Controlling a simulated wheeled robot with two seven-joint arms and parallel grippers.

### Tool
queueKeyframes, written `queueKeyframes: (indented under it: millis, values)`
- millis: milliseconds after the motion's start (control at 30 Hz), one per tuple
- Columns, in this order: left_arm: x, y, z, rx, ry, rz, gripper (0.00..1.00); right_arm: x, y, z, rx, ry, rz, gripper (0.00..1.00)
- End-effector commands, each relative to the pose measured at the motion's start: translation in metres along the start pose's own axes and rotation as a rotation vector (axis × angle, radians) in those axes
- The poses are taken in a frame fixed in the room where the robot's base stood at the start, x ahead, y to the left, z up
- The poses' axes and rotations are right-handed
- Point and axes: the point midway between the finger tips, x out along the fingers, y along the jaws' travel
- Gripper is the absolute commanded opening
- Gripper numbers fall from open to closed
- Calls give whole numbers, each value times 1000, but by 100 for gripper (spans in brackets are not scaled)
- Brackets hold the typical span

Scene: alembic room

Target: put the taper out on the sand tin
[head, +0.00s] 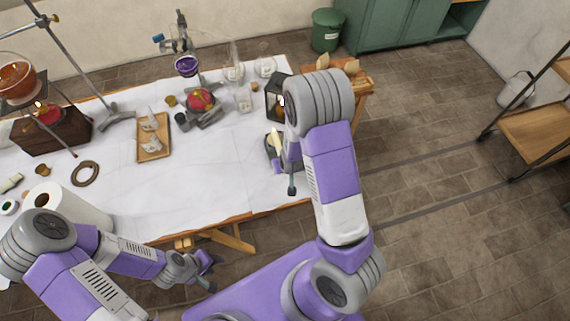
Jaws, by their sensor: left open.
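My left gripper (206,268) is open and empty, low in front of the table's front edge. My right gripper (285,172) is over the table's right end, mostly hidden by its own arm; I cannot tell whether it is open or shut. A pale, cream stick-like piece (276,139), perhaps the taper, shows just left of the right gripper. A dark, low container (270,153), perhaps the sand tin, lies under or beside it, partly covered by the gripper. I cannot tell whether the pale piece touches the container or the gripper. No flame is clear on it.
A black lantern (275,100) stands behind the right gripper. Glassware (232,72), a stand with a red flask (201,99), a wooden tray (154,150) and a white roll (70,205) are on the white-topped table (205,185). The table's front middle is clear.

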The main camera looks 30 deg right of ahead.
Motion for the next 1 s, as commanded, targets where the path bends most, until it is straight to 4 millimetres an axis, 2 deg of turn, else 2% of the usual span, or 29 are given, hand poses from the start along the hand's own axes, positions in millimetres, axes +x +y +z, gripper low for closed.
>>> queueKeyframes:
  millis: [400, 433, 600, 867, 1000]
  values:
    - [3, -1, 0, 0, 0, 0, 43, 2, 0, 2, 0, 1, 0, 0]
    - [3, -1, 0, 0, 0, 0, 43, 2, 0, 2, 0, 1, 0, 30]
    - [3, -1, 0, 0, 0, 0, 43, 2, 0, 2, 0, 0, 0, 56]
    - [3, -1, 0, 0, 0, 0, 43, 1, 0, 3, 0, 0, 0, 57]
    - [-1, 0, 0, 0, 0, 0, 43, -9, 0, 1, 1, 1, -1, 57]
